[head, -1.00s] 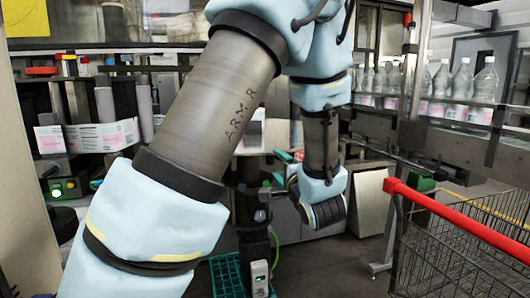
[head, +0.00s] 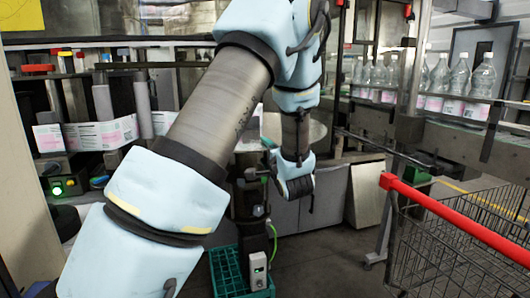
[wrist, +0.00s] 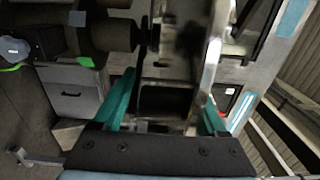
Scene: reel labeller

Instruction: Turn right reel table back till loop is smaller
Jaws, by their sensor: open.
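My gripper (wrist: 166,95) shows in the wrist view with its two teal fingers apart, and no object is clearly held between them. Dark and metal machine parts fill the space beyond the fingers, and I cannot tell whether they touch. In the head view my arm crosses the middle and hides most of the gripper. The label web (head: 100,134), white with pink print, runs past rollers at the left. I cannot make out the loop beside the right reel.
A shopping cart with a red handle (head: 455,222) stands at the right front. Bottles (head: 437,78) line the conveyor behind it. A green crate (head: 228,272) sits on the floor below my arm. A green-lit button box (head: 64,187) is at the left.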

